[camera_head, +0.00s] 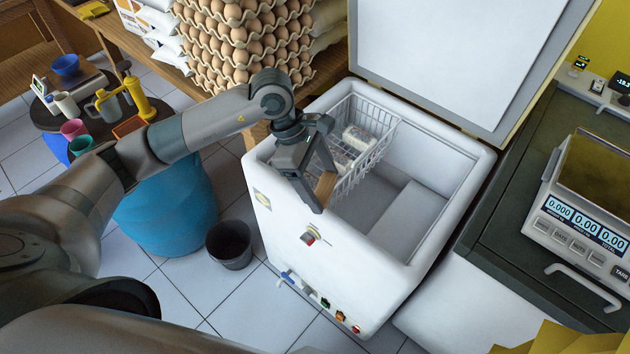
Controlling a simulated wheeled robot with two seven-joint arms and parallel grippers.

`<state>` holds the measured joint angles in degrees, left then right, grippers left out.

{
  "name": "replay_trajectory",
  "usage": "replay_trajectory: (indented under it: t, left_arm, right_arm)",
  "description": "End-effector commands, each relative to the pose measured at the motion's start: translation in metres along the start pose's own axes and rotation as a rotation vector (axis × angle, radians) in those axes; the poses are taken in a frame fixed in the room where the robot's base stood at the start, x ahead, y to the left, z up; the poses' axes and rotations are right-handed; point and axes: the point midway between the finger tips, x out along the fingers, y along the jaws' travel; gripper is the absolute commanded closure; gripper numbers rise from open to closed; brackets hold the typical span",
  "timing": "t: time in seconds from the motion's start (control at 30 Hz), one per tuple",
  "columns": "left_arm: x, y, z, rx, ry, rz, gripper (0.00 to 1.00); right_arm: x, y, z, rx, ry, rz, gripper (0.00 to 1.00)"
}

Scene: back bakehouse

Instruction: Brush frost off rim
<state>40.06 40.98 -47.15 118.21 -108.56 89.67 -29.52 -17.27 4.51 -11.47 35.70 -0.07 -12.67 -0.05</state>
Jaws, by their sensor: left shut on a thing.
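The white chest freezer stands open in the middle, and its pale rim (460,144) runs around the opening. Its lid (433,55) is raised at the back. My left gripper (323,188) is over the freezer's front left part, fingers pointing down by the near rim. It is shut on a brown wooden piece (326,185), seemingly the brush. Its bristles are not visible, and I cannot tell whether it touches the rim. No frost can be made out on the rim. My right gripper is not in view.
A wire basket (378,149) with white packs hangs in the freezer's left part. A dark bin (229,244) and blue barrel (168,212) stand left. Stacked egg trays (245,40) are behind my arm. A scale (583,215) sits on the dark counter at right.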

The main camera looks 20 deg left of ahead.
Motion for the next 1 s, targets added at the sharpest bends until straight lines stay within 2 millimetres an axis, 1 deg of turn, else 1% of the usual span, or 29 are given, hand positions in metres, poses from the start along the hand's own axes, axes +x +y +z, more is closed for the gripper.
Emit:
replay_trajectory:
  t: [0.03, 0.3, 0.4, 1.0]
  left_arm:
    - [0.004, 0.000, -0.002, 0.001, 0.000, 0.001, 0.44]
    - [-0.015, 0.000, 0.006, -0.001, 0.001, 0.001, 0.44]
    - [-0.018, 0.000, 0.007, -0.001, 0.001, 0.000, 0.44]
    - [-0.022, 0.000, 0.009, -0.001, 0.001, 0.000, 0.44]
  right_arm:
    - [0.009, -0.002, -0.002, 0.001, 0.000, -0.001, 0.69]
    - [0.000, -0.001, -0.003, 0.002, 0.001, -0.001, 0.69]
    - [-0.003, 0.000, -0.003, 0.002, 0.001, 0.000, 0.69]
    - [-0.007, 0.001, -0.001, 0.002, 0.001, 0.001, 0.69]
